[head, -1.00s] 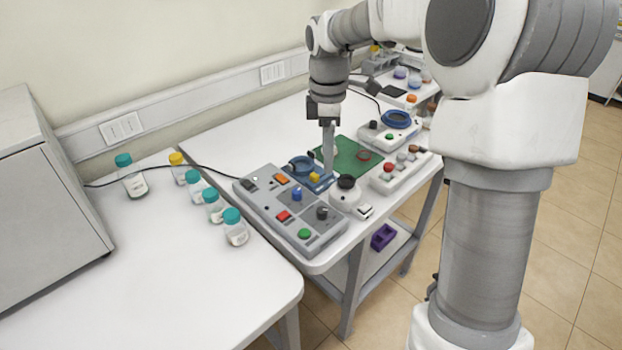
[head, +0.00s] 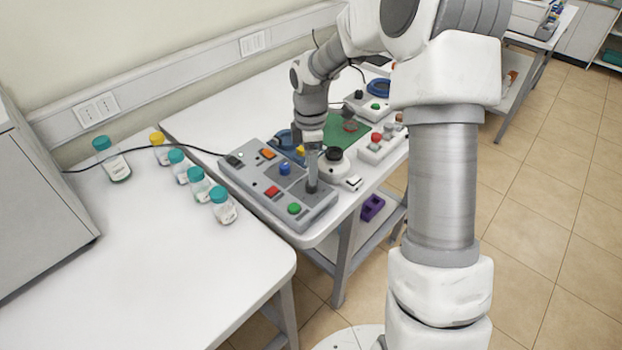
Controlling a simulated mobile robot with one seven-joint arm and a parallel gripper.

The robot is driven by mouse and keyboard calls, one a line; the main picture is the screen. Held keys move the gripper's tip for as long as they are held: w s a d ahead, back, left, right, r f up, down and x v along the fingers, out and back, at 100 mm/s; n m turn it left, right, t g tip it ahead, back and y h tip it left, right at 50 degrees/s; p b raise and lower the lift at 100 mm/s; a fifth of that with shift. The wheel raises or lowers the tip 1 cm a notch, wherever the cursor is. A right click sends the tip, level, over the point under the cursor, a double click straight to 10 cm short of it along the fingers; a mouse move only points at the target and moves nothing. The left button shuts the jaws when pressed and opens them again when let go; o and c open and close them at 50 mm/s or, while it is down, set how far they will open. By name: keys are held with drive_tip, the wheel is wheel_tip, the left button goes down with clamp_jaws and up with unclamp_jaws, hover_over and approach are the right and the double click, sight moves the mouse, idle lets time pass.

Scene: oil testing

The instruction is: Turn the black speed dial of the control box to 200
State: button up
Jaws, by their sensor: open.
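The grey control box (head: 290,189) lies near the table's front corner, left of my arm. It carries several coloured buttons and knobs. The black speed dial (head: 311,189) is at the box's right end, beyond the green button (head: 294,208). My gripper (head: 312,182) points straight down, with its fingertips at the dial. The fingers hide most of the dial, so its pointer and scale cannot be read. My gripper is open; whether the fingers touch the dial is too small to tell.
A red button (head: 272,191) and a blue knob (head: 284,169) sit left of my gripper. A white device with a black top (head: 334,155) stands close on the right. Several capped bottles (head: 198,184) stand on the left table.

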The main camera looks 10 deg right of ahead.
drive_tip(key=shift+s+f, duration=0.1)
drive_tip(key=shift+f, duration=2.1)
drive_tip(key=shift+c, duration=0.3)
clamp_jaws()
